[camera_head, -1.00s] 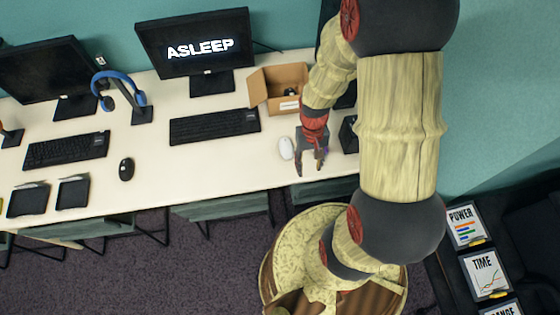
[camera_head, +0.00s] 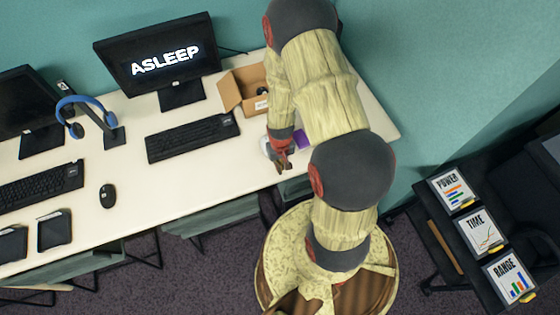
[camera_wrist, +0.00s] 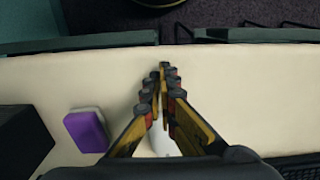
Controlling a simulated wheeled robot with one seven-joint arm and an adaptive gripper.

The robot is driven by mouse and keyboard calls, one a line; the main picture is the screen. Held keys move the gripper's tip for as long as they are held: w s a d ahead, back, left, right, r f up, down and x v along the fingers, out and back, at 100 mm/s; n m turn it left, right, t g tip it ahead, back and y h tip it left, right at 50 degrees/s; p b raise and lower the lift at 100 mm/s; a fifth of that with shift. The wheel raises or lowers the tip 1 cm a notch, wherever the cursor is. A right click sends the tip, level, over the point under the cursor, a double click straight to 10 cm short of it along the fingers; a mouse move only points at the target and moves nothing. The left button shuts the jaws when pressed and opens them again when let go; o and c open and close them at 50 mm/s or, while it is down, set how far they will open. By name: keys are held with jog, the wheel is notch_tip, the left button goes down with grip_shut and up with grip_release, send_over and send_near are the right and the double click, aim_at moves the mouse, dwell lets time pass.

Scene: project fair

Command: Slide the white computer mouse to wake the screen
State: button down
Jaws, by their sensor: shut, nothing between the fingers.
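The white computer mouse (camera_head: 265,146) sits on the white desk, mostly hidden behind my gripper. Part of it also shows in the wrist view (camera_wrist: 160,143), beneath the finger linkages. My gripper (camera_head: 284,167) points down over the desk near its front edge, right beside the mouse; I cannot tell whether they touch. In the wrist view the fingertips (camera_wrist: 165,68) are together with nothing between them. The screen (camera_head: 160,56) behind the keyboard reads "ASLEEP".
A black keyboard (camera_head: 192,138) lies left of the mouse. An open cardboard box (camera_head: 231,92) stands behind it. A purple block (camera_wrist: 87,130) and a dark object (camera_wrist: 20,140) are near the gripper. A black mouse (camera_head: 108,196) and blue headphones (camera_head: 82,101) are further left.

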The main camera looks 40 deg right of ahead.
jog(key=w, duration=0.2)
jog(key=w+d+f, duration=0.1)
jog(key=shift+w+d, duration=0.1)
jog(key=shift+w, duration=0.35)
jog(key=shift+w+d+b, duration=0.25)
jog(key=shift+w+d, duration=0.05)
jog(key=shift+w, duration=0.65)
jog(key=shift+w+d+b, duration=0.2)
jog(key=shift+w+d, duration=0.05)
jog(key=shift+w, duration=0.7)
jog(key=shift+s, duration=0.1)
